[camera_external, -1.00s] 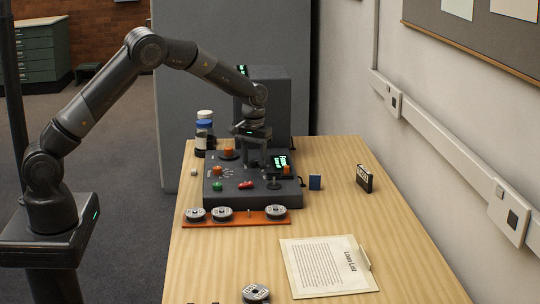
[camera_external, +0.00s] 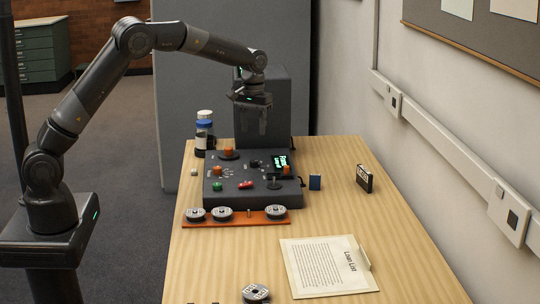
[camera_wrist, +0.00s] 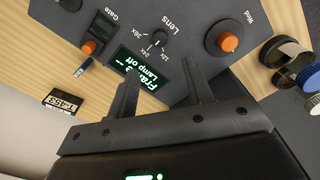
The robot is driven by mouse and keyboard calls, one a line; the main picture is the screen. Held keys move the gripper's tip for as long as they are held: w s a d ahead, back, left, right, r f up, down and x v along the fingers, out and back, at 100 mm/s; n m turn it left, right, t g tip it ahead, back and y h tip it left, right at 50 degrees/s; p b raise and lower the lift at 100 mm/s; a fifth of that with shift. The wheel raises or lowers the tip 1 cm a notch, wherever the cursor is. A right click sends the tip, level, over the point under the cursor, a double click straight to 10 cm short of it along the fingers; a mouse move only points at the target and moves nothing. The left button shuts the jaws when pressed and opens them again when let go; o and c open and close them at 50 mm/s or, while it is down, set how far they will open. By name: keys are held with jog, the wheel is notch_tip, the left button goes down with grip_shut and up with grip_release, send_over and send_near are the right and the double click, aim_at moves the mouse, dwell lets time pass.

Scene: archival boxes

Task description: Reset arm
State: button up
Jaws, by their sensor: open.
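My gripper (camera_external: 250,122) hangs above the back of a dark control console (camera_external: 222,172), apart from it. In the wrist view my gripper (camera_wrist: 164,88) has its two fingers spread with nothing between them. The console carries an orange "Wind" knob (camera_wrist: 228,42), a black "Lens" knob (camera_wrist: 158,38), an orange "Gate" knob (camera_wrist: 89,47) and a lit display (camera_wrist: 139,72) reading "Lamp off". A green knob (camera_external: 217,187) and a red control (camera_external: 246,185) show on its front part in the external view.
An orange strip with several reels (camera_external: 236,217) lies before the console. Bottles (camera_external: 204,131) stand at back left. A grey box (camera_external: 277,100) stands behind.

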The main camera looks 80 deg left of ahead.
jog(key=s+d+r+m+t, duration=0.3)
jog(key=s+d+r+m, duration=0.2)
jog(key=s+d+r, duration=1.25)
jog(key=s+d+f+m+t, duration=0.1)
jog(key=s+d+f+m, duration=0.1)
jog(key=s+d, duration=0.4)
jog(key=s+d+f+m+t, duration=0.1)
jog(key=s+d+m, duration=0.3)
jog(key=s, duration=0.8)
jog(key=shift+d+f+t, duration=0.3)
jog(key=shift+d+f, duration=0.6)
jog(key=shift+d, duration=0.1)
jog(key=shift+c, duration=0.4)
